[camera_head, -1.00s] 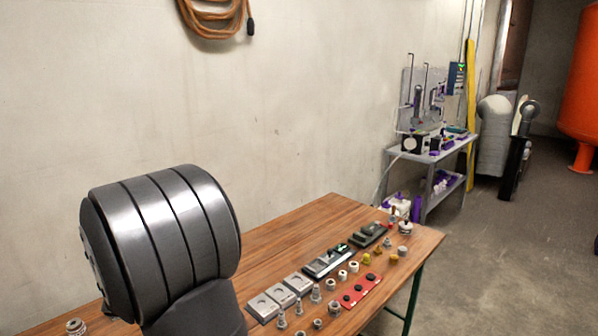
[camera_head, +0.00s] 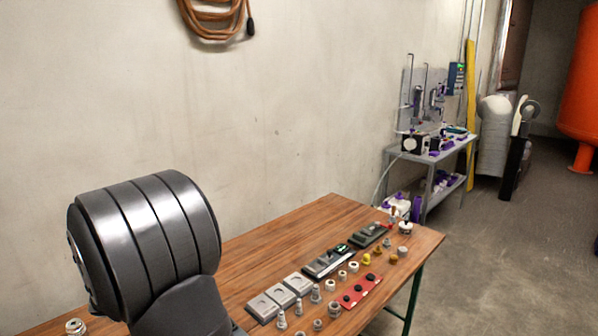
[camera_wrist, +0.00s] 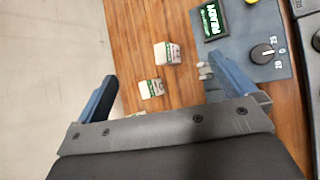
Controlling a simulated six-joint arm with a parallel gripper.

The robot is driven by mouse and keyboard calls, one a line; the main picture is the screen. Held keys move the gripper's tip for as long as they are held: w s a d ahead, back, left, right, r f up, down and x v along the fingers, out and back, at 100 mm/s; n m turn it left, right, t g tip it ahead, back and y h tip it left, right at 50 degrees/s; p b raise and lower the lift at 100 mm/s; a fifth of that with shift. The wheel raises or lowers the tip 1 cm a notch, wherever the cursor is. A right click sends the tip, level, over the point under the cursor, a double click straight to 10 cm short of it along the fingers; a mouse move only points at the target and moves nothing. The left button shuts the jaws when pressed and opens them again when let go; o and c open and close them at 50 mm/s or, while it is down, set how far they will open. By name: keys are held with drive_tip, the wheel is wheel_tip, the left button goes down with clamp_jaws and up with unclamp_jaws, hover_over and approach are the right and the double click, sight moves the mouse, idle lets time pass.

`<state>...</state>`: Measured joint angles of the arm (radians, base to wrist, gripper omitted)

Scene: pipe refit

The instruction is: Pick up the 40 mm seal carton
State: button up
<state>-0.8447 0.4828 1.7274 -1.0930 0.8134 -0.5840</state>
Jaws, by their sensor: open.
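In the wrist view my gripper (camera_wrist: 163,72) is open, with its two blue-grey fingers spread apart over the wooden bench. Two small white cartons with green markings lie between the finger lines: an upper carton (camera_wrist: 167,54) and a lower carton (camera_wrist: 151,89). Nothing is held. The size print is too small to read, so I cannot tell which is the 40 mm seal carton. In the head view the cartons and my gripper do not show; my dark arm link covers the left part of the bench.
A grey-blue panel with a lit green display (camera_wrist: 215,18) and a black knob (camera_wrist: 262,54) lies close to the right finger. In the head view, fittings, grey blocks and a red plate (camera_head: 354,292) fill the right part of the wooden bench (camera_head: 300,228).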

drive_tip(key=c, duration=0.6)
drive_tip(key=shift+c, duration=0.2)
drive_tip(key=w+a+f+m+g+y, duration=0.2)
drive_tip(key=w+a+m+g+y, duration=0.55)
drive_tip(key=m, duration=0.75)
drive_tip(key=shift+t+h, duration=0.55)
drive_tip(key=shift+h, duration=0.4)
drive_tip(key=x, duration=0.4)
drive_tip(key=w+x, duration=0.1)
drive_tip(key=x, duration=0.3)
drive_tip(key=w+x, duration=0.1)
drive_tip(key=x, duration=0.3)
drive_tip(key=shift+a, duration=0.45)
drive_tip(key=shift+s+a+x, duration=0.1)
drive_tip(key=shift+a+x, duration=0.05)
drive_tip(key=shift+x, duration=1.15)
drive_tip(key=shift+s+a+x, duration=0.1)
drive_tip(key=shift+a+x, duration=0.05)
drive_tip(key=shift+x, duration=1.15)
